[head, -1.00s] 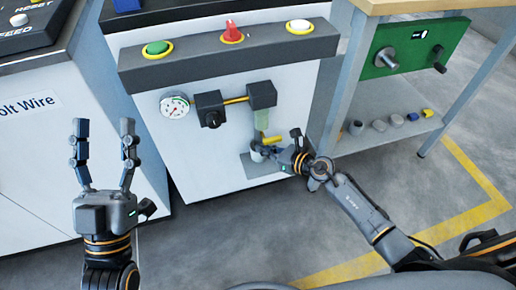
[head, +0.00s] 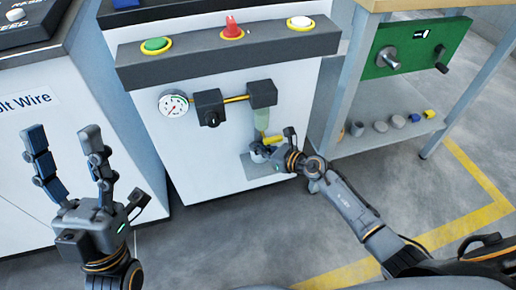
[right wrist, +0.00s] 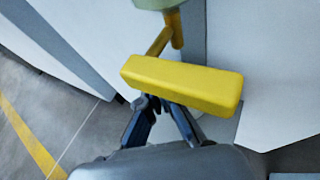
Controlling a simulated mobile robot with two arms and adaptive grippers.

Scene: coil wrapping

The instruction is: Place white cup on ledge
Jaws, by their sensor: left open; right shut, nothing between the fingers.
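A small pale cup (head: 257,155) stands at the recessed ledge (head: 250,169) low on the machine front, below a greenish translucent tube (head: 262,119). My right gripper partly hides it in the head view. My right gripper (head: 269,149) is close beside the cup, just below the yellow lever (head: 273,139); I cannot tell whether they touch. In the right wrist view the yellow lever (right wrist: 182,84) crosses in front of my right gripper (right wrist: 158,103), whose fingers meet with nothing between them. The cup does not show there. My left gripper (head: 63,140) is open and empty at the left.
The machine panel above has a green button (head: 156,45), a red knob (head: 232,29) and a white button (head: 300,22). A gauge (head: 173,104) is on its front. A bench with a lower shelf (head: 385,135) bearing several small parts stands at the right.

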